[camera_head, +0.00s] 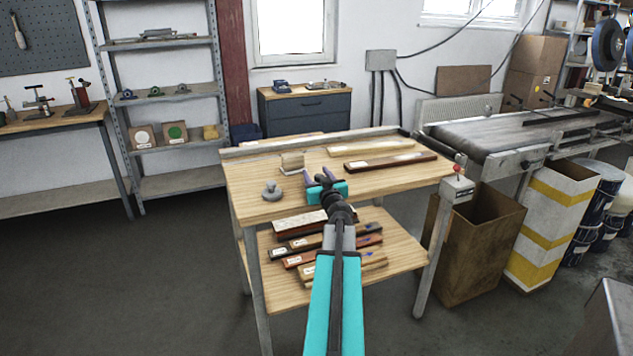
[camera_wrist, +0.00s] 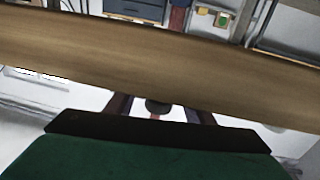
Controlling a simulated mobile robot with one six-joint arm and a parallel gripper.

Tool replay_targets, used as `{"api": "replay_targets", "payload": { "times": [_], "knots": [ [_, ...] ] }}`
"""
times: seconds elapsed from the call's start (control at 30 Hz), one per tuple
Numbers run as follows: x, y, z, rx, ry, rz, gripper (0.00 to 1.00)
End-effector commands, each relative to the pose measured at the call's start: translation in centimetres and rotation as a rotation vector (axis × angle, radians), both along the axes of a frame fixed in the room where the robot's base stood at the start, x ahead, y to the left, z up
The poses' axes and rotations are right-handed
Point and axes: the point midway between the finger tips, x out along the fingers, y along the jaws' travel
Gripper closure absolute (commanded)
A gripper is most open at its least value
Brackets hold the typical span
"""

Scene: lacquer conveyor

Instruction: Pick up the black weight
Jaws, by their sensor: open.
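A small dark grey weight with a knob on top (camera_head: 271,191) stands upright at the left front of the wooden workbench top; it looks grey rather than black. My gripper (camera_head: 319,179) is open, its two purple fingers apart over the bench, to the right of the weight and not touching it. In the wrist view the finger parts show low in the middle, partly cut off by a wood-coloured band. A small dark round shape (camera_wrist: 157,106) shows between them; I cannot tell what it is.
A beige block (camera_head: 292,161) stands behind my fingers. A pale strip (camera_head: 371,147) and a dark red-brown strip (camera_head: 391,161) lie at the bench's back right. Several boards lie on the lower shelf (camera_head: 285,298). A post with a red knob (camera_head: 458,169) stands at the right corner.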

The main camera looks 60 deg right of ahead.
Motion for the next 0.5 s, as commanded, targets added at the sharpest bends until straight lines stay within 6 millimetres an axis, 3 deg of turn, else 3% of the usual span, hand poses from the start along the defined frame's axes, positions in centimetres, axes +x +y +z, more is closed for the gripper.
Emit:
{"api": "replay_targets", "payload": {
  "times": [0.5],
  "knots": [
    [-0.22, -0.68, -0.07, 0.001, -0.001, -0.005, 0.52]
  ]
}}
